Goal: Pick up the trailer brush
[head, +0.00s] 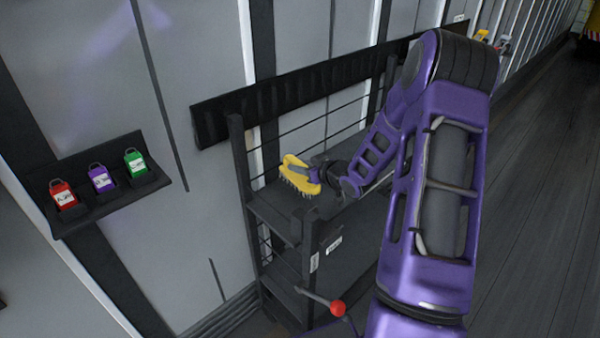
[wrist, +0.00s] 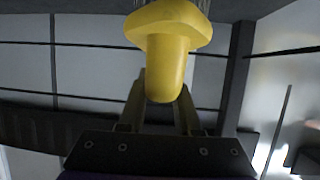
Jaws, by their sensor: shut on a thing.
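The trailer brush (head: 299,175) is yellow with pale bristles pointing down. In the head view it is held above the left end of the dark shelf rack's top. My gripper (head: 318,174) is shut on it at its right side. In the wrist view the yellow brush (wrist: 168,45) fills the top middle, and my gripper's two fingers (wrist: 160,100) stand on both sides of its handle. I cannot tell for sure whether the brush still touches the shelf.
The dark shelf rack (head: 283,222) stands against the grey wall, with corner posts and wire rails close to the brush. A red-knobbed lever (head: 338,308) sticks out low in front. Open floor (head: 540,190) lies at right.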

